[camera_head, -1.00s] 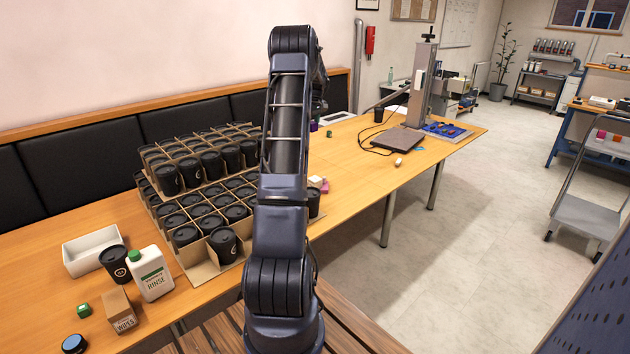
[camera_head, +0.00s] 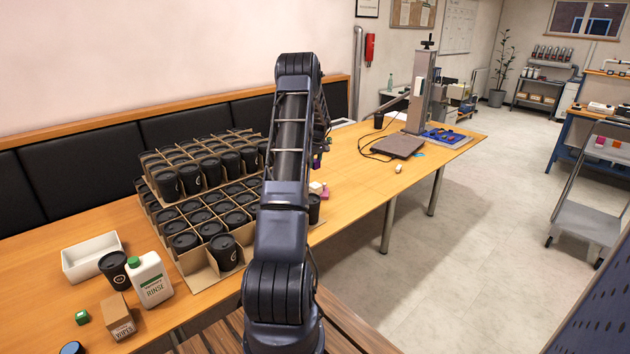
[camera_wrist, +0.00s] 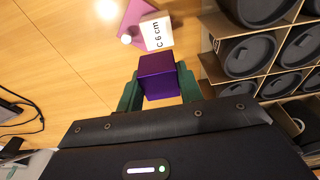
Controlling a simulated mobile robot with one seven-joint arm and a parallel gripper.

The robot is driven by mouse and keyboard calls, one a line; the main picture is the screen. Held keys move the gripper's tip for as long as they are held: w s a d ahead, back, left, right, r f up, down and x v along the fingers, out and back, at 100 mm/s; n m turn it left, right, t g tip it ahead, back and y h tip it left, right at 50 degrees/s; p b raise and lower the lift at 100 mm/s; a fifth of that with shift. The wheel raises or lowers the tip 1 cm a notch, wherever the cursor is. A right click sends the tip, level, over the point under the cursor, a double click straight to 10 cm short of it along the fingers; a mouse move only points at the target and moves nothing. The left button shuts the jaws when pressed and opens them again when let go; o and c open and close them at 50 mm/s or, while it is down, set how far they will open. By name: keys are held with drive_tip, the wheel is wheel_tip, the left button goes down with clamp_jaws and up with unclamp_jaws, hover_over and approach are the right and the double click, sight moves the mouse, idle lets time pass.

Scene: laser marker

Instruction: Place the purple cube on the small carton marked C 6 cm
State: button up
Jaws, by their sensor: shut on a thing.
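The purple cube (camera_wrist: 158,76) is held between the dark green fingers of my gripper (camera_wrist: 158,88) in the wrist view. In the head view the cube (camera_head: 317,160) shows as a small purple patch beside my arm, above the table. The small white carton (camera_wrist: 156,33) has "C 6 cm" on its face and lies just beyond the cube in the wrist view, apart from it in the picture. In the head view the carton (camera_head: 316,187) shows just right of my arm, partly hidden by it. My gripper is mostly hidden there.
A divided crate of black lidded cups (camera_wrist: 250,85) stands close on the right in the wrist view. The table (camera_head: 350,185) to the carton's right is clear.

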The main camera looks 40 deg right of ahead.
sight(314, 185)
drive_tip(key=shift+f, duration=4.6)
drive_tip(key=shift+f, duration=0.15)
drive_tip(key=o, duration=1.1)
